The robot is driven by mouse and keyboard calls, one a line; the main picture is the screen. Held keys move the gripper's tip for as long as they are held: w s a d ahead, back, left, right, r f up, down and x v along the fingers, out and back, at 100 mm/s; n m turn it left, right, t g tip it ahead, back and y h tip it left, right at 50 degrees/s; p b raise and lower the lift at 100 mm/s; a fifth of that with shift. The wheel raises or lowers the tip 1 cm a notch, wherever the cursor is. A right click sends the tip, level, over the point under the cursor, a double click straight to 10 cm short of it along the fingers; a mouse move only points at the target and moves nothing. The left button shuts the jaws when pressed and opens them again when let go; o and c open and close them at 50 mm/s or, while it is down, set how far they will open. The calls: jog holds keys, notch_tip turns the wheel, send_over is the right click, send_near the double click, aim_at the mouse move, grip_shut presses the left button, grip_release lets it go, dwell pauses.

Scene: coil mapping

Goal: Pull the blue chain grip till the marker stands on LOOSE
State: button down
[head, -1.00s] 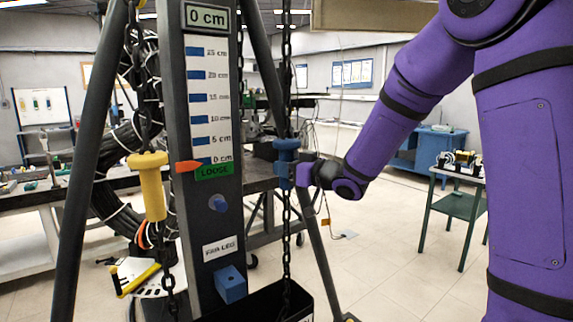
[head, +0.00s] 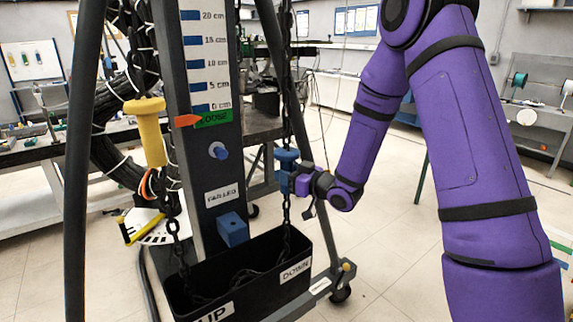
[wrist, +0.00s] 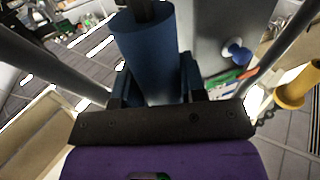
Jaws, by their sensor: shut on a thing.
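The blue chain grip (head: 287,157) hangs on the dark chain right of the mast. My gripper (head: 291,181) is shut on its lower part from the right. In the wrist view, the blue grip (wrist: 145,48) stands between the two fingers (wrist: 155,88), which partly hide it. The orange marker (head: 187,120) points right at the green LOOSE label (head: 212,118), just below the 0 cm line of the scale (head: 205,65). The display above the scale is out of the picture now.
A yellow grip (head: 149,132) hangs on the left chain. A black bin (head: 240,285) labelled UP and DOWN stands below the chains. Dark frame legs (head: 83,160) flank the mast, one close behind my gripper. Open floor (head: 400,260) lies to the right.

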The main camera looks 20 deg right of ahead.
jog(key=shift+f, duration=0.2)
jog(key=c, duration=0.7)
grip_release()
jog(key=v, duration=1.1)
jog(key=shift+w+r, duration=0.1)
